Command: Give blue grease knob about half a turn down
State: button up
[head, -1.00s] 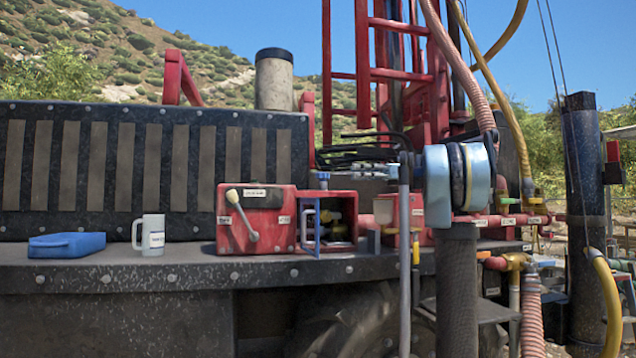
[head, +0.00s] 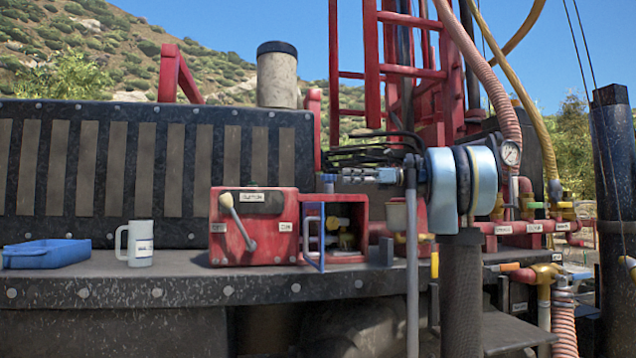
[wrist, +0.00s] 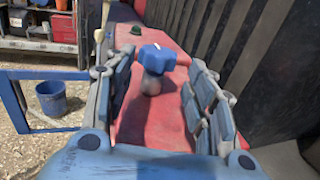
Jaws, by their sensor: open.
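The blue grease knob (wrist: 156,59) stands on a short grey stem above a red surface in the wrist view. A pale mark runs across its top. My gripper (wrist: 163,82) is open, with one finger to the left of the knob and the other to the right. Gaps show on both sides, and I see no contact. In the head view a small blue knob (head: 328,179) stands above the red box's right part, and my gripper (head: 343,177) reaches toward it from the right. The fingers look small there, and their exact spacing from the knob is hard to tell.
The red control box (head: 232,245) has a lever and an open compartment with a blue-framed door (head: 313,237). A pale mug (head: 140,243) and a blue tray (head: 47,254) stand on the deck to its left. Pipes and valves (head: 525,228) are at right.

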aim_at(329, 179)
jog(key=a, duration=1.1)
jog(key=shift+s+a, duration=0.15)
jog(key=shift+a, duration=0.15)
jog(key=c, duration=0.9)
